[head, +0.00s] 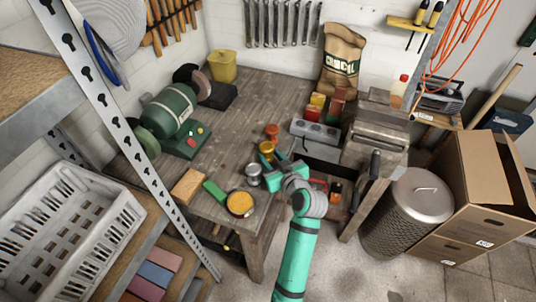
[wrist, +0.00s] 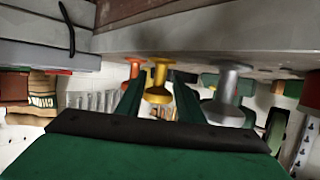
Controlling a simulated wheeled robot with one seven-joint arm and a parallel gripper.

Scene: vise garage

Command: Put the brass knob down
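The brass knob (head: 266,148) appears upright on the wooden workbench (head: 232,112), between a red-orange knob (head: 272,131) and a silver knob (head: 254,172). In the wrist view, which shows the bench upside down along the top, the brass knob (wrist: 158,86) is between the two dark green fingers of my gripper (wrist: 158,88). The fingers are apart, with visible gaps beside the knob's stem. My gripper (head: 279,164) reaches in low from the bench's front edge. The wrist view also shows the red-orange knob (wrist: 134,69) and the silver knob (wrist: 228,92). Exact fingertip contact is unclear.
A round orange-topped tin (head: 240,203), a green block (head: 215,192) and a wooden block (head: 188,186) lie front left. A green bench grinder (head: 172,115) stands behind them. A grey socketed block (head: 315,132) and a vise (head: 376,133) are right. The bench's middle back is clear.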

